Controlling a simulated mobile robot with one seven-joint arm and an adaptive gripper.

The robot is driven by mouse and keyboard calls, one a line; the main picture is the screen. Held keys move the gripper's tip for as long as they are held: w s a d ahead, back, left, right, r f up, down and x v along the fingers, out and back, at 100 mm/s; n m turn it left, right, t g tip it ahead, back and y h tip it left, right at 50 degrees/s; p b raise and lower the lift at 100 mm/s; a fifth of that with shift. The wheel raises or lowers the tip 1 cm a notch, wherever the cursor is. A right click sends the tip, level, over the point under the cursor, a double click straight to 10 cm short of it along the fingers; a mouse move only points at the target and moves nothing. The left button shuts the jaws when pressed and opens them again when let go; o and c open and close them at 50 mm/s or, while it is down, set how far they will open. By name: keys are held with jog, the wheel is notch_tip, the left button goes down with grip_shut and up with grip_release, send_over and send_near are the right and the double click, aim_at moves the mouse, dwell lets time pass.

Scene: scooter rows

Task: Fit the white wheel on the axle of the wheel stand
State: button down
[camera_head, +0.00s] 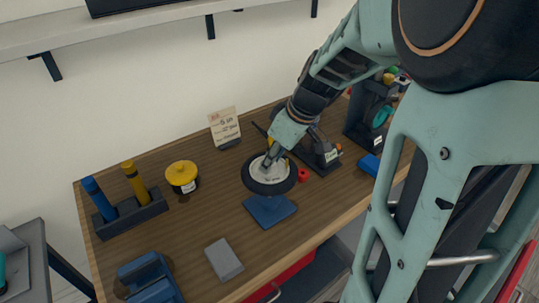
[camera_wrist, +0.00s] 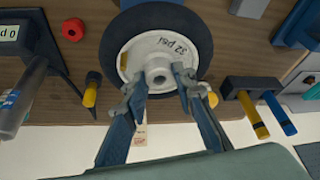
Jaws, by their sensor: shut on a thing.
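The white wheel (camera_head: 267,181), with a white hub and black tyre, is in the middle of the head view, behind the blue pad. My gripper (camera_head: 270,161) is shut on it near the hub. In the wrist view the wheel (camera_wrist: 137,57) faces me with "32 psi" on its hub, and my fingers (camera_wrist: 161,92) are on either side of the central boss. The dark wheel stand (camera_head: 318,157) with a small label is right of the wheel, apart from it. In the wrist view a grey rod, apparently its axle (camera_wrist: 22,98), points from the stand at the left.
The blue pad (camera_head: 269,210) lies in front. A yellow-lidded pot (camera_head: 182,178), a tool holder (camera_head: 131,214), a grey block (camera_head: 223,259) and a blue vise-like object (camera_head: 149,279) are left. A second dark stand (camera_head: 363,110) is at the right.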

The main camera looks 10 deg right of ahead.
aim_at(278, 172)
jog(key=shift+f+b, duration=3.95)
jog(key=shift+f, duration=0.2)
jog(key=c, duration=1.5)
grip_release()
jog(key=v, duration=0.7)
jog(key=shift+s+r, duration=0.1)
jog(key=shift+r, duration=0.15)
